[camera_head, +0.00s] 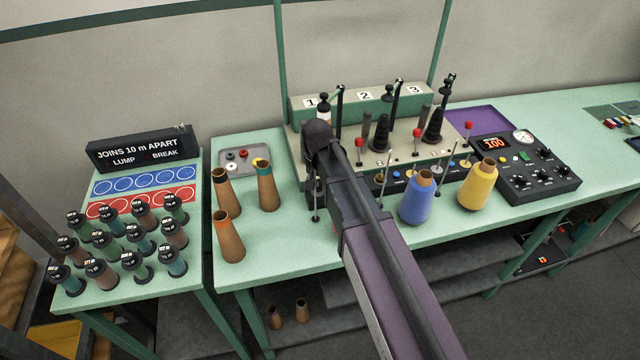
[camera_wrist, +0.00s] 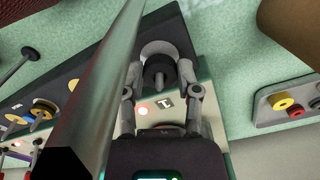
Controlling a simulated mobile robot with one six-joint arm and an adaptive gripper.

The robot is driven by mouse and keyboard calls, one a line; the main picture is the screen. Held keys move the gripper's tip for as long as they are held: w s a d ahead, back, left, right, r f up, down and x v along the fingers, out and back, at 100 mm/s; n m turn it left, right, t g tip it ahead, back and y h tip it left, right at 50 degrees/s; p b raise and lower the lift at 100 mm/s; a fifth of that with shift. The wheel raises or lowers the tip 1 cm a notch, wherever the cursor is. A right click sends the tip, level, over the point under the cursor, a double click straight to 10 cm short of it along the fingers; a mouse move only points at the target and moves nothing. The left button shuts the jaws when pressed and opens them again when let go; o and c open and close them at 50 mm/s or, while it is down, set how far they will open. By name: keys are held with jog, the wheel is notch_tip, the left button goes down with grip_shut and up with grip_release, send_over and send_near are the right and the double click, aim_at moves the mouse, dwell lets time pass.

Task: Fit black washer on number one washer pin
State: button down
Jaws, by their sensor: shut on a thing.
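My gripper (camera_wrist: 160,82) is shut on a small dark round piece that looks like the black washer (camera_wrist: 158,70), between its fingertips in the wrist view. A pale rounded thing shows just beyond it. Whether the washer touches anything there, I cannot tell. In the head view my arm reaches over the bench to the left end of the numbered machine (camera_head: 425,151), below the number one label (camera_head: 310,101). My arm hides the gripper, the washer and the number one washer pin there.
A grey washer tray (camera_head: 262,155) lies left of my arm; it also shows in the wrist view (camera_wrist: 262,122), with yellow and red washers. Brown cones (camera_head: 229,240), a blue cone (camera_head: 416,200) and a yellow cone (camera_head: 477,187) stand near the arm. Red-knobbed rods (camera_head: 417,133) rise at the machine front.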

jog(key=shift+f+b, duration=0.55)
jog(key=shift+f, duration=0.05)
dwell(0.5)
jog(key=shift+c, duration=1.2)
grip_release()
notch_tip(320, 180, up, 9)
jog(key=p, duration=0.9)
jog(key=shift+r, duration=0.15)
jog(key=shift+s+r+p, duration=0.1)
jog(key=shift+r+p, duration=0.3)
jog(key=shift+p, duration=0.2)
